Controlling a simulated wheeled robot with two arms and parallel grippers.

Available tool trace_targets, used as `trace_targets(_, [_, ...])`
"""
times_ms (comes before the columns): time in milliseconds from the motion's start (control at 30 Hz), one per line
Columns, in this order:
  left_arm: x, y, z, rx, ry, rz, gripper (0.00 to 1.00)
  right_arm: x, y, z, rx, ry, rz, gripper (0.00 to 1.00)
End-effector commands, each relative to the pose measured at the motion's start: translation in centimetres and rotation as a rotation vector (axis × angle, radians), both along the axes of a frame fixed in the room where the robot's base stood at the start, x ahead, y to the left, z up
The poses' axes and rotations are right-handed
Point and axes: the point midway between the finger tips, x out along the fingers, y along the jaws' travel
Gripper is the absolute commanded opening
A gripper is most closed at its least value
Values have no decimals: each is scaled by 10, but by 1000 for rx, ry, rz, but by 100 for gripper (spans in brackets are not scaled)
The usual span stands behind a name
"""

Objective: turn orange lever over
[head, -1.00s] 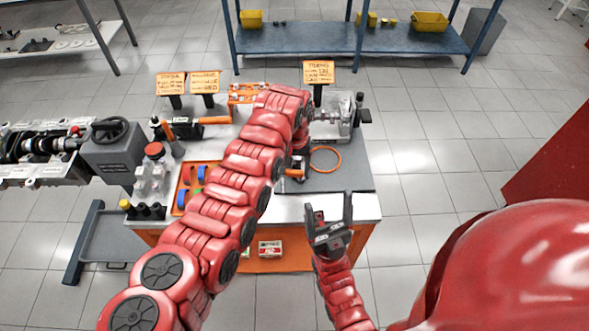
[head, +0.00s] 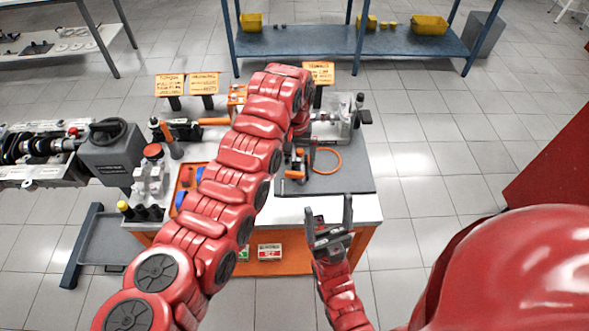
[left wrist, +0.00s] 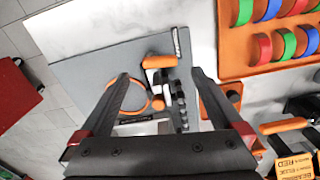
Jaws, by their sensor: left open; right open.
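An orange-handled lever piece with a dark body (left wrist: 160,62) lies on the grey mat in the left wrist view. In the head view its orange end (head: 294,174) shows just right of my left arm. My left gripper (left wrist: 160,76) is open, with its fingers spread on either side of the piece and nothing visibly held. In the head view the left gripper is mostly hidden behind its arm. I cannot tell its height above the mat. My right gripper (head: 330,210) is open and empty at the bench's front edge.
An orange ring (head: 327,160) lies on the grey mat (head: 355,182). A grey metal fixture (head: 335,125) stands behind it. An orange tray (left wrist: 238,68) holds several coloured rings. Label cards (head: 203,83) stand at the back. The mat's front right part is clear.

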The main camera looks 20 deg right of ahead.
Motion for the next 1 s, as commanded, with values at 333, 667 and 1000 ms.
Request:
trace_targets(333, [1,0,77,2,-4,-2,100,0,0,-18,0,0,0,78])
trace_targets(667, [0,0,118,1,-4,-1,100,0,0,-23,0,0,0,78])
trace_targets(1000, [-1,0,125,-1,0,-2,100,0,0,-24,0,0,0,78])
